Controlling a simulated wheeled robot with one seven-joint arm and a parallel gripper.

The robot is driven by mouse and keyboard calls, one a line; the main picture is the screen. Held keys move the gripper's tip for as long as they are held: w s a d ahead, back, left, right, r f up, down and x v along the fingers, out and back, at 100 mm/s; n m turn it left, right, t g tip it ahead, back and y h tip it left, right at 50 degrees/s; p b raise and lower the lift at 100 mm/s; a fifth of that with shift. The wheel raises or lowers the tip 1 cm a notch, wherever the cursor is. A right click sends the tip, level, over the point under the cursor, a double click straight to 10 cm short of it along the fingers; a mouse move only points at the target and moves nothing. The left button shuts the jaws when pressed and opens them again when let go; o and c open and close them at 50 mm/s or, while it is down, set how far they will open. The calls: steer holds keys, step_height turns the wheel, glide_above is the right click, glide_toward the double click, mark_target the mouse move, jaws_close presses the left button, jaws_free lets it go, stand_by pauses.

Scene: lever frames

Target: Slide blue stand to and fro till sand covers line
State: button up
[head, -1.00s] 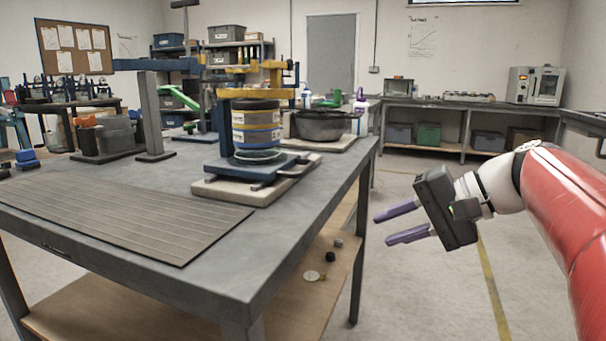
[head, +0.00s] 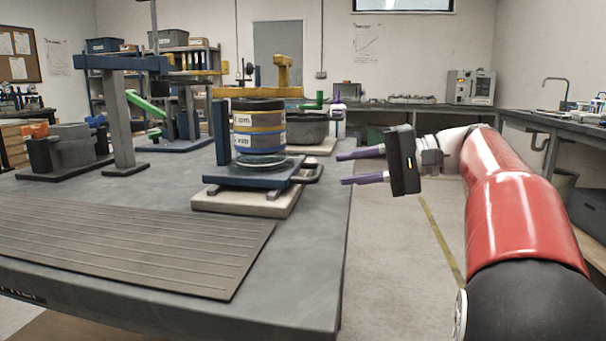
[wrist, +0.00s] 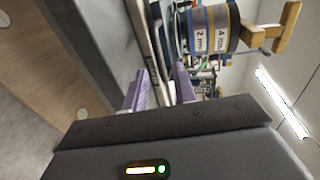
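The blue stand (head: 222,176) sits on a pale base block (head: 245,203) near the right edge of the workbench. A stack of sieves with grey, yellow and blue bands (head: 259,128) stands on it, and a dark handle (head: 312,173) sticks out at its right. My gripper (head: 362,167) is open and empty, its purple fingers pointing left, a little to the right of the handle and apart from it. In the wrist view my gripper's fingers (wrist: 158,88) are spread, with the sieve stack (wrist: 212,32) beyond. I cannot make out the sand or the line.
A ribbed dark mat (head: 120,245) covers the near left of the workbench (head: 290,270). A dark pot (head: 305,130) stands behind the stand. Grey and yellow uprights and a green lever (head: 145,104) stand at the back left. Open floor lies right of the bench.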

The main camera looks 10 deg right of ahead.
mark_target(318, 170)
steer(key=x, duration=0.6)
steer(key=shift+a+f+b, duration=0.1)
steer(key=shift+a+b, duration=0.15)
steer(key=shift+b, duration=0.1)
jaws_close()
